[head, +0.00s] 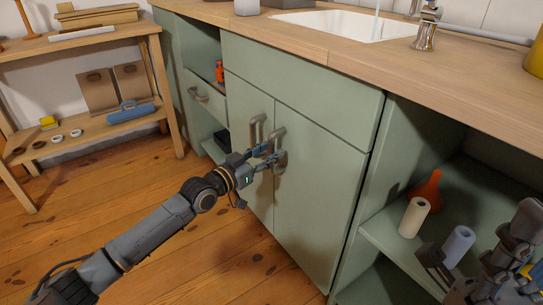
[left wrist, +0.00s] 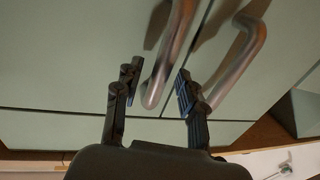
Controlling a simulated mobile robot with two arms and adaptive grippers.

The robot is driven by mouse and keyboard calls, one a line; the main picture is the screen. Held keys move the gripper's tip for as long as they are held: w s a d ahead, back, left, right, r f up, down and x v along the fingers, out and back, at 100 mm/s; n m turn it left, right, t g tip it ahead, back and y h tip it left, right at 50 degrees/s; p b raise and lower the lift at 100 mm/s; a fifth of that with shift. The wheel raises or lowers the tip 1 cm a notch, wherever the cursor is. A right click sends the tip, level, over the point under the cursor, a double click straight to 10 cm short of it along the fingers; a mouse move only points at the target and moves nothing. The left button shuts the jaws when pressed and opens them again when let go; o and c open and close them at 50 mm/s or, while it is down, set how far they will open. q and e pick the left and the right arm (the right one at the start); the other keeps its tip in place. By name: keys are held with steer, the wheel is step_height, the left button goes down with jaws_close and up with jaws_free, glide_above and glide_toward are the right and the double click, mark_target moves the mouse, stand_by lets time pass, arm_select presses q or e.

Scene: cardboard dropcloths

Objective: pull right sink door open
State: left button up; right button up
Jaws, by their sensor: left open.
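The right sink door (head: 318,190) is a pale green panel under the sink and looks shut, level with the left sink door (head: 248,105). Its curved metal handle (head: 281,150) is beside the left door's handle (head: 256,128). My left gripper (head: 272,157) is open at the right door's handle. In the left wrist view, that handle (left wrist: 170,60) passes between my left gripper's fingers (left wrist: 157,90); the other handle (left wrist: 240,55) lies outside them. I cannot tell whether the fingers touch it. My right gripper (head: 500,265) shows partly at the lower right; its jaws are unclear.
A wooden countertop (head: 300,45) with a white sink (head: 345,24) and a faucet (head: 425,28) is above. Open shelves at right hold an orange bottle (head: 428,188) and rolls (head: 414,217). A wooden rack (head: 85,40) stands at left. The plank floor (head: 200,245) before the doors is clear.

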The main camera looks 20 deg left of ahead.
arm_select(q)
steer(key=shift+x, duration=0.8)
steer(key=shift+c, duration=0.4)
jaws_close()
